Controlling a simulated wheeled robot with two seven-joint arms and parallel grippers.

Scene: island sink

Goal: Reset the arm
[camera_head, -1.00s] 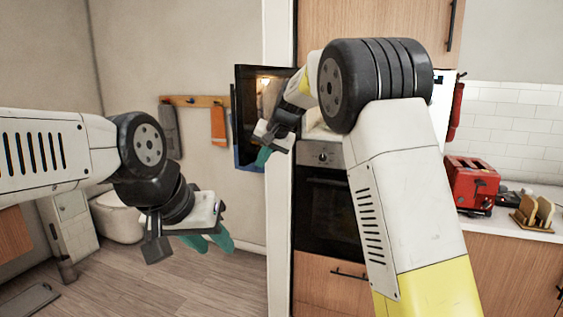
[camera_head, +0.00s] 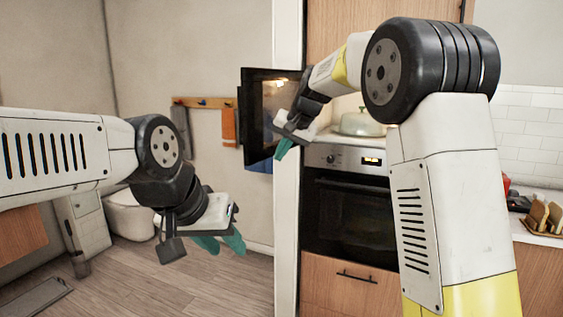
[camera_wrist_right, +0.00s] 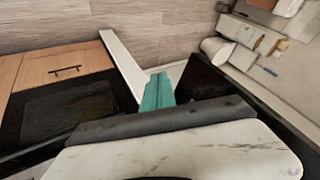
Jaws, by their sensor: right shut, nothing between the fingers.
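My left gripper (camera_head: 222,243) has teal fingers and hangs at the left over the wooden floor, touching nothing. Its two fingers show a little apart. My right arm rises from the lower right and bends at its black elbow. My right gripper (camera_head: 283,149) hangs in front of the open dark door by the oven column, its teal fingers together and empty. In the right wrist view the shut teal fingers (camera_wrist_right: 158,92) point toward the floor, with nothing between them.
An open dark door (camera_head: 256,115) stands just behind my right gripper. A built-in oven (camera_head: 345,215) and a pale pot (camera_head: 361,123) are to its right. Bread slices (camera_head: 545,214) stand on the right counter.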

